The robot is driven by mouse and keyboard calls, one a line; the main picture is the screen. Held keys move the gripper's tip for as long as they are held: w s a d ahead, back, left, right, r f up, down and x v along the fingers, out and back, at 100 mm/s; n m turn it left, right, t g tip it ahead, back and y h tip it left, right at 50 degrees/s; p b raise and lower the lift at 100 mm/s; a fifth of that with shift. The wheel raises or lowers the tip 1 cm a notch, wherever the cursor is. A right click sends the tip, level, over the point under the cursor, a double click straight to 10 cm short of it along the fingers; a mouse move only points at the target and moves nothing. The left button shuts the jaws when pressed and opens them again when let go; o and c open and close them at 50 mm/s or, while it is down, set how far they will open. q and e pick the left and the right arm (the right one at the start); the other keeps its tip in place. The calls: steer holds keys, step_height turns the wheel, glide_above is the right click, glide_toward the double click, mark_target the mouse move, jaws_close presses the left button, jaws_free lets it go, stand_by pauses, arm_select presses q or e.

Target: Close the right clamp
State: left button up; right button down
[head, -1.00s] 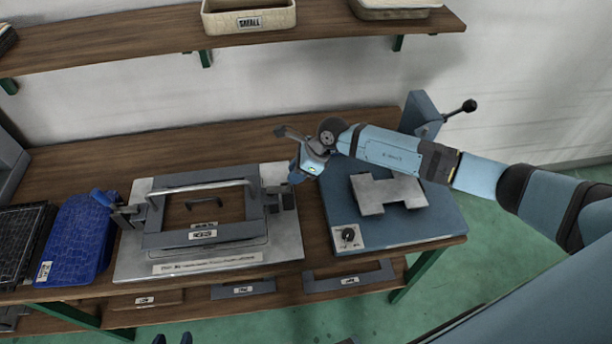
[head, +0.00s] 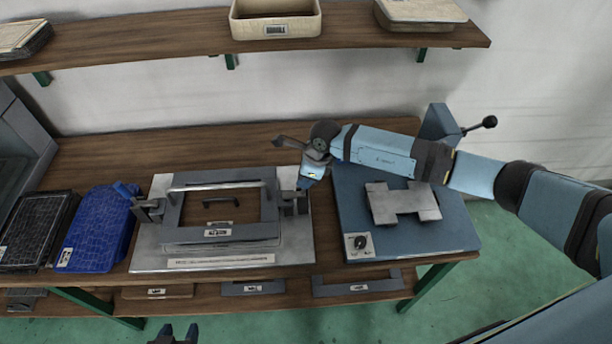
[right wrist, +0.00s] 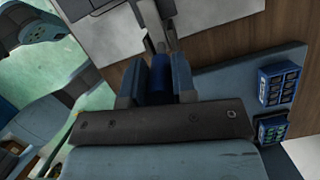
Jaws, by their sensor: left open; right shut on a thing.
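The right clamp (head: 293,204) sits at the right edge of a light metal fixture plate (head: 290,250). My right gripper (head: 308,182) is beside and above it in the head view. In the right wrist view my right gripper (right wrist: 160,85) is shut on the clamp's blue handle (right wrist: 160,72), with the grey clamp arm (right wrist: 158,25) beyond it. Most of the handle is hidden in the head view. A left clamp (head: 150,209) with a blue handle tilts up at the plate's left edge. My left gripper (head: 175,337) is open and empty at the bottom edge, partly cut off.
A grey frame with a handle (head: 222,234) lies on the plate between the clamps. A blue tray (head: 98,228) stands at left. A blue-grey press base (head: 420,240) with a metal part (head: 402,203) is at right. A shelf (head: 180,40) with bins runs above.

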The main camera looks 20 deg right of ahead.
steer(key=c, duration=1.3)
jaws_free()
steer(key=shift+a, duration=0.1)
steer(key=o, duration=0.4)
steer(key=shift+a, duration=0.1)
steer(key=shift+b+v, duration=1.25)
steer(key=shift+v, duration=5.65)
